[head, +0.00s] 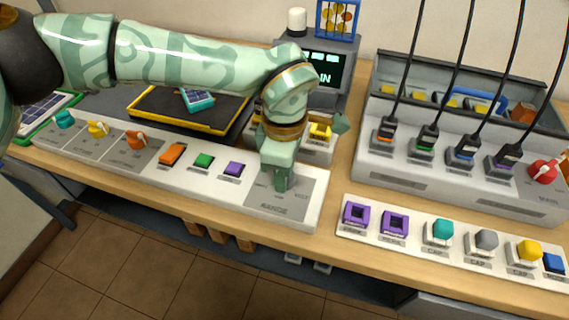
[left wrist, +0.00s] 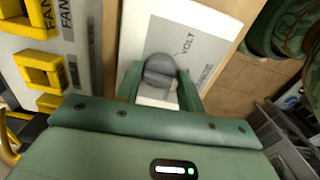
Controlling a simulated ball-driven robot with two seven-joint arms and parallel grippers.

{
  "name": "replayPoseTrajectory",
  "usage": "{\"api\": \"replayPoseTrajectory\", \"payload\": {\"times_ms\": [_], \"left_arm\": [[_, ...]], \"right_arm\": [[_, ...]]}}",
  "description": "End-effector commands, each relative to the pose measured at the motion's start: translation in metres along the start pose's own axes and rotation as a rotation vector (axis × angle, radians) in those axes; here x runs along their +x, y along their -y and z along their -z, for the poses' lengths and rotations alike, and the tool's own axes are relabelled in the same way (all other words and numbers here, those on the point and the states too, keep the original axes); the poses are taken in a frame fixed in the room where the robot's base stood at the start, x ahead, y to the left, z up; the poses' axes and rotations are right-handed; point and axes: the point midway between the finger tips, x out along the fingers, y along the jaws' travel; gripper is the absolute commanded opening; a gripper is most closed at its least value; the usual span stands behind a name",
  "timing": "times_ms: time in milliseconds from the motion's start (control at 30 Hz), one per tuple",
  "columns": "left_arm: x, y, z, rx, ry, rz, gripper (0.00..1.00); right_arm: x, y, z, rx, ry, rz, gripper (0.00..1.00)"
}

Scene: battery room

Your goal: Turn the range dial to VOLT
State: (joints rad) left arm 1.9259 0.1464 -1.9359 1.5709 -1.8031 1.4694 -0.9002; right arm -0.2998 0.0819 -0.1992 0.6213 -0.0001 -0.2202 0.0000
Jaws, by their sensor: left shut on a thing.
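The range dial (left wrist: 160,69) is a grey round knob on a light grey plate (head: 298,207) marked RANGE, at the right end of the long white panel. In the head view my left gripper (head: 280,182) comes down over the dial and hides most of it. In the left wrist view the two green fingers of my left gripper (left wrist: 160,88) stand on either side of the knob and are shut on it. The VOLT label (left wrist: 184,43) shows at the upper right of the knob there. I cannot tell where the dial's mark points. My right gripper is not in view.
On the same panel sit an orange (head: 172,153), a green (head: 204,160) and a purple button (head: 234,169), with more knobs farther left. A panel with purple switches and coloured caps (head: 441,232) lies to the right. Behind it stands a grey unit with cables (head: 440,170).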

Motion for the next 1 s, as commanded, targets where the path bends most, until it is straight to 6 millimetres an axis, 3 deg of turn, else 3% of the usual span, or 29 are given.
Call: {"api": "replayPoseTrajectory", "payload": {"times_ms": [1000], "left_arm": [[-0.002, 0.000, 0.000, -0.928, 0.000, -0.001, 0.16]], "right_arm": [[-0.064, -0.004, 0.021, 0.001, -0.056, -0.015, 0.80]]}}
